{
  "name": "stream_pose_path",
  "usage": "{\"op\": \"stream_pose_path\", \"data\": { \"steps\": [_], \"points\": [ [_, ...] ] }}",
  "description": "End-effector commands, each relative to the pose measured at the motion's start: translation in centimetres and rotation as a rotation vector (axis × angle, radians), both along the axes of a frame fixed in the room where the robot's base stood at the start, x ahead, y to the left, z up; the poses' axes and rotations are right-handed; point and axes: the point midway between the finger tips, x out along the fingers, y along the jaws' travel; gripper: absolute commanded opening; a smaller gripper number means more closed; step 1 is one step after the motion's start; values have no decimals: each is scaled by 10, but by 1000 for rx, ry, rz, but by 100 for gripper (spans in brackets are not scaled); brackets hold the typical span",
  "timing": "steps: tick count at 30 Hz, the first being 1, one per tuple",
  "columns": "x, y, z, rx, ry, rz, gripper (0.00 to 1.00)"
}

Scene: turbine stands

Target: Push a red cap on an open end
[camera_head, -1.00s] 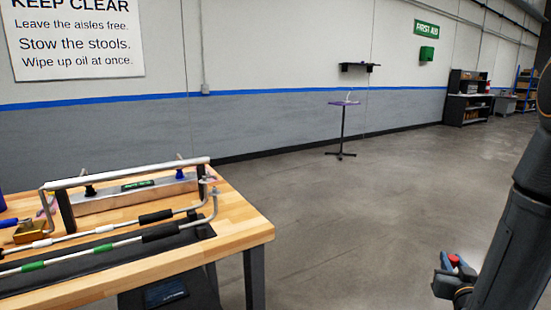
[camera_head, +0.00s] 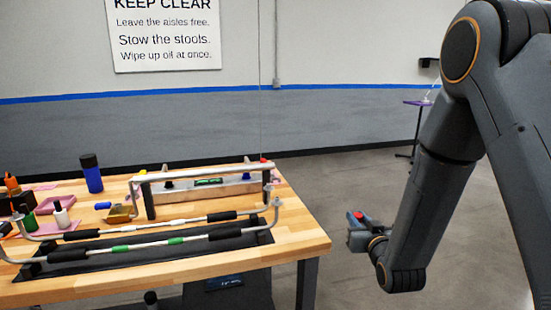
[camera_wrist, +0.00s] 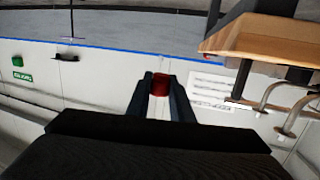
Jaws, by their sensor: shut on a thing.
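My gripper (camera_head: 358,230) is shut on a red cap (camera_head: 358,214) and holds it in the air, to the right of the bench and apart from it. In the wrist view the cap (camera_wrist: 160,86) sits between the two dark fingers. Two bent tubes (camera_head: 182,240) with black grips and white and green bands lie across a black mat (camera_head: 255,240) on the wooden bench. Their right ends (camera_head: 276,202) turn upward. Whether these ends are open is too small to tell.
The bench (camera_head: 310,240) carries a metal rail on a block (camera_head: 225,188), a blue bottle (camera_head: 91,174), a pink tray (camera_head: 56,204) and small bottles at left. A purple-topped stand (camera_head: 417,103) is at the far right. Floor is clear between bench and arm.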

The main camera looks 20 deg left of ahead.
Motion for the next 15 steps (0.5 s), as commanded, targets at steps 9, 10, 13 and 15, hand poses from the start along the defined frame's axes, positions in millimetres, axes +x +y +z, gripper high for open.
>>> {"op": "stream_pose_path", "data": {
  "steps": [9, 10, 13, 15],
  "points": [
    [-36, 142, 100, -7, -4, 275, 0],
    [-40, 153, 108, -8, -5, 297, 0],
    [-52, 183, 129, -14, -6, 358, 0],
    [-60, 199, 139, -18, -5, 390, 0]
  ]
}}
